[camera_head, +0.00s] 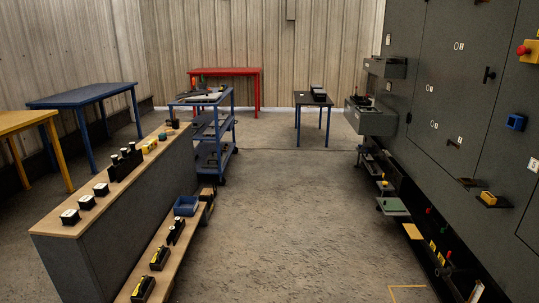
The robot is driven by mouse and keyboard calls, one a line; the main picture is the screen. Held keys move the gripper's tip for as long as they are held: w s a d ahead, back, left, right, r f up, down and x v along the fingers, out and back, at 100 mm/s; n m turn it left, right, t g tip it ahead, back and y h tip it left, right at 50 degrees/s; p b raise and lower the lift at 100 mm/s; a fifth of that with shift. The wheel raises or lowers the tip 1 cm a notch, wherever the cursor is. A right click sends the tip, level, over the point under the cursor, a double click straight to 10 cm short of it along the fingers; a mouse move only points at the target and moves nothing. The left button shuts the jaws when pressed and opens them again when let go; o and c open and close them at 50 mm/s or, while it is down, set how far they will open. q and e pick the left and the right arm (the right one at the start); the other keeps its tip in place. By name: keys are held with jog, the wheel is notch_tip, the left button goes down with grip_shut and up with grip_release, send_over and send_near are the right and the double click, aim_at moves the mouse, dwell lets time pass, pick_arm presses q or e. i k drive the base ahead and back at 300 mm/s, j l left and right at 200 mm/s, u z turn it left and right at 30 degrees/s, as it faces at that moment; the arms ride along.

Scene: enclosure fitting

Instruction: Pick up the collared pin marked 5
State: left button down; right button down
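I cannot make out a collared pin marked 5; the marks on the small parts are too small to read. Small upright pieces with pale tops stand in a dark rack (125,164) on the wood-topped counter (62,232) at the left. Along the foot of the grey enclosure (455,95) at the right are small upright red, green and yellow parts, including a red one (428,211). I cannot tell whether any of these is the pin. Neither of my grippers is in view.
Black blocks with white tops (70,216) sit on the counter. A low wooden shelf along it holds a blue bin (186,206) and dark holders (160,257). A blue cart (212,150) stands beyond. Grey drawers (370,117) jut from the enclosure. The middle floor is clear.

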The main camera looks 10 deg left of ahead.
aim_at(115, 157)
jog(key=i+j+u, duration=0.1)
jog(key=i+u, duration=0.15)
jog(key=u, duration=0.15)
jog(key=i+u, duration=0.25)
jog(key=u, duration=0.15)
jog(key=i+u, duration=0.25)
jog(key=u, duration=0.15)
jog(key=i+u, duration=0.35)
jog(key=i+l+u, duration=0.55)
jog(key=i+l, duration=0.15)
jog(key=l, duration=0.15)
jog(key=i+l+u, duration=0.25)
jog(key=l, duration=0.25)
jog(key=i+l, duration=0.25)
jog(key=l, duration=0.15)
jog(key=i+l, duration=0.5)
jog(key=l, duration=0.25)
jog(key=i+l, duration=0.2)
jog(key=l, duration=0.2)
